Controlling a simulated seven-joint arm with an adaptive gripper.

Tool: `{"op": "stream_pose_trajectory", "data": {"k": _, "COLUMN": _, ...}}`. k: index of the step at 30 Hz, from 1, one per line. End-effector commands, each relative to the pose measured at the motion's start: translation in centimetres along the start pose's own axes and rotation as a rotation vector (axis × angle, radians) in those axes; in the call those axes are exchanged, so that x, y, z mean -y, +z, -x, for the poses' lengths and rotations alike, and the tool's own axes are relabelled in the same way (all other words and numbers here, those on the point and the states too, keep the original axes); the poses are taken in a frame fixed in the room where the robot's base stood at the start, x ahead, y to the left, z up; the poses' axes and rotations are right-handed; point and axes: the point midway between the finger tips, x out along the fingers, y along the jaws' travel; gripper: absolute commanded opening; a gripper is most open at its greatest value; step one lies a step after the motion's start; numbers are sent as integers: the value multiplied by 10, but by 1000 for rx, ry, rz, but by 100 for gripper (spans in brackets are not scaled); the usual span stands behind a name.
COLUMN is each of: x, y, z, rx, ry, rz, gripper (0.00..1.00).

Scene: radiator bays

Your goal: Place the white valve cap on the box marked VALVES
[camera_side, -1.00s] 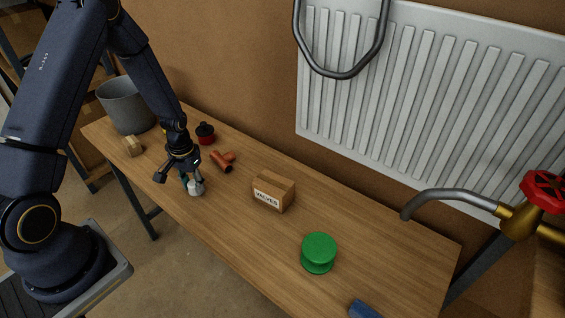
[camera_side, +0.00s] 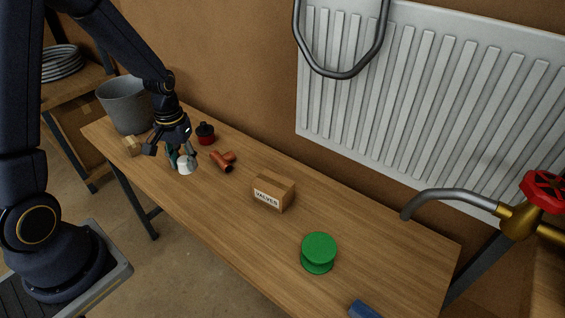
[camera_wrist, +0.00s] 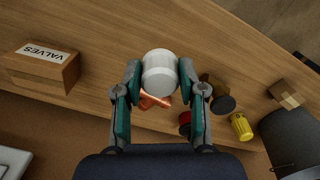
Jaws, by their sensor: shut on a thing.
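The white valve cap (camera_wrist: 160,74) is held between the two fingers of my gripper (camera_wrist: 160,78) in the wrist view. In the side view the white valve cap (camera_side: 184,167) hangs under my gripper (camera_side: 176,158), which is shut on it, and appears to be above the bench. The cardboard box marked VALVES (camera_side: 273,193) stands on the bench to the right of my gripper, apart from it. The box also shows at the left of the wrist view (camera_wrist: 43,68), its label seen upside down.
An orange pipe fitting (camera_side: 223,161) lies just right of my gripper, with a red and black item (camera_side: 205,134) behind it. A green spool (camera_side: 318,253) stands right of the box.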

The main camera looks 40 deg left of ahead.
Motion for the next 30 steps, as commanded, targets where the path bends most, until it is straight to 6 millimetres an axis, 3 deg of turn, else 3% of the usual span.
{"op": "stream_pose_trajectory", "data": {"k": 9, "x": -95, "y": 48, "z": 63, "rx": -7, "ry": 4, "rz": -62, "gripper": 27}}
{"op": "stream_pose_trajectory", "data": {"k": 12, "x": -120, "y": 62, "z": 78, "rx": -4, "ry": 4, "rz": -135, "gripper": 27}}
{"op": "stream_pose_trajectory", "data": {"k": 17, "x": -142, "y": 71, "z": 88, "rx": 1, "ry": 2, "rz": -211, "gripper": 27}}
{"op": "stream_pose_trajectory", "data": {"k": 20, "x": -152, "y": 62, "z": 82, "rx": 4, "ry": 1, "rz": -224, "gripper": 27}}
{"op": "stream_pose_trajectory", "data": {"k": 30, "x": -199, "y": -9, "z": 36, "rx": 5, "ry": 0, "rz": -223, "gripper": 26}}
